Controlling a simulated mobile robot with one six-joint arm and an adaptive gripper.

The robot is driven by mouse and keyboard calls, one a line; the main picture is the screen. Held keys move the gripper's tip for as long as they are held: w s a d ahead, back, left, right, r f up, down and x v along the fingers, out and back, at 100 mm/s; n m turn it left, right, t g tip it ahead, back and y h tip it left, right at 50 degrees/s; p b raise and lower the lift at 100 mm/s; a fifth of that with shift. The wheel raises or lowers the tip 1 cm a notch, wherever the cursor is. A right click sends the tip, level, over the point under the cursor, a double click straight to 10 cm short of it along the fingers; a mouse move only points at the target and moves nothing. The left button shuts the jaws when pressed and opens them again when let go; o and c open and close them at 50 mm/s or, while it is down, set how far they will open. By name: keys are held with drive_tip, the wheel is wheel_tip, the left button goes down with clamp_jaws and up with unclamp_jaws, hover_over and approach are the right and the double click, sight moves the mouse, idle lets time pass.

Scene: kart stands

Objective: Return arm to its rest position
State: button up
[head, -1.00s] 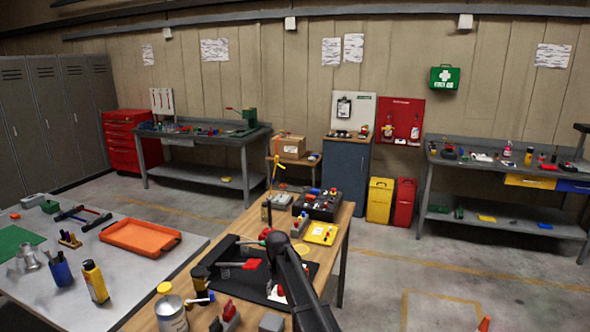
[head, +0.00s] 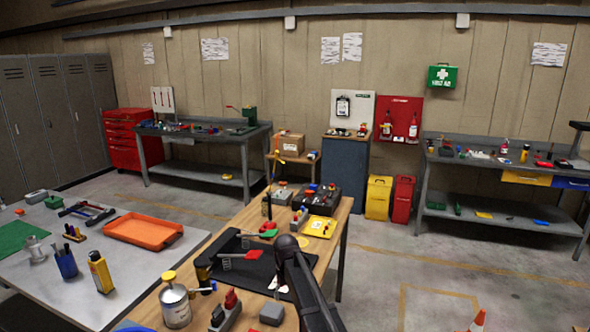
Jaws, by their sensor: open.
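My dark arm (head: 302,283) reaches up from the bottom edge over the near wooden table (head: 338,222). Its rounded upper joint (head: 287,243) stands in front of a black mat (head: 250,272). I cannot make out my gripper's fingers; the end of the arm is hidden or out of view. No object is seen held by the arm.
Tools and a tin with a yellow lid (head: 175,306) crowd the wooden table. An orange tray (head: 145,232) and a yellow bottle (head: 100,272) are on the grey table at left. Open floor (head: 400,262) lies to the right, with an orange cone (head: 478,320).

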drive_tip(key=s+d+f+m+b, duration=0.2)
drive_tip(key=s+d+f+b, duration=0.1)
drive_tip(key=s+d, duration=0.7)
drive_tip(key=s+d+f+m+b, duration=0.2)
drive_tip(key=s+d+f+b, duration=0.2)
drive_tip(key=s+d, duration=0.6)
drive_tip(key=s, duration=0.4)
drive_tip(key=shift+f, duration=0.25)
drive_tip(key=shift+a, duration=0.1)
idle(0.7)
drive_tip(key=shift+c, duration=1.4)
